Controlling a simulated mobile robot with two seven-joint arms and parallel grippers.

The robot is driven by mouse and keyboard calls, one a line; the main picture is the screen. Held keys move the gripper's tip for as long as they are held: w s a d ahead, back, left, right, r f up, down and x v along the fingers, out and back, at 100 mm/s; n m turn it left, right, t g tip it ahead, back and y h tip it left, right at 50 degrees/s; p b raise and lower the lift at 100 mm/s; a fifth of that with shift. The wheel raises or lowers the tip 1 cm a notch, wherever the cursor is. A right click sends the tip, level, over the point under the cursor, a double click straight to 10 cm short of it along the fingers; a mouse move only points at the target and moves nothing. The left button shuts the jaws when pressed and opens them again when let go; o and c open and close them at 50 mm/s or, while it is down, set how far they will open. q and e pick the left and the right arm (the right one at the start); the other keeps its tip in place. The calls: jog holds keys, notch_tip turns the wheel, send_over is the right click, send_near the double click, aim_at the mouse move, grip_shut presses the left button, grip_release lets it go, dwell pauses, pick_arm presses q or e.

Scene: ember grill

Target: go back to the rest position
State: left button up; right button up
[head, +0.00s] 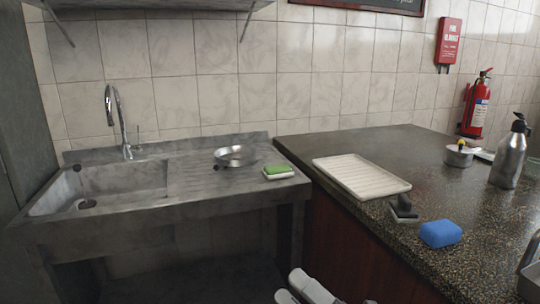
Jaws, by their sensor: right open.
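The white parts of my right gripper (308,289) show at the bottom edge of the head view, in front of the counter's dark red side. It is open, with nothing seen between its fingers, and it is apart from the things on the counter. Most of it is cut off by the frame edge. My left gripper is not in view.
A metal sink (110,188) with a tap (119,125) stands at left. Its drainboard holds a metal bowl (235,154) and a green sponge (276,169) on a white dish. The dark speckled counter (400,148) holds a white ribbed tray (361,175), blue sponge (440,233) and steel bottle (508,158).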

jog(key=s+d+f+m+t+h+p, duration=0.1)
jog(key=s+d+f+m+h, duration=0.1)
jog(key=d+f+m+h, duration=0.55)
jog(key=s+d+f+m+t+h, duration=0.15)
jog(key=f+m+h, duration=0.4)
jog(key=m, duration=0.55)
jog(key=s+d+f+m+g+h, duration=0.3)
jog(key=s+d+f+m+g, duration=0.3)
jog(key=s+f+m, duration=0.3)
jog(key=s+d+f, duration=0.1)
jog(key=s+f, duration=0.2)
jog(key=f, duration=0.1)
jog(key=shift+s+m+p, duration=0.35)
jog(key=shift+s+p, duration=0.05)
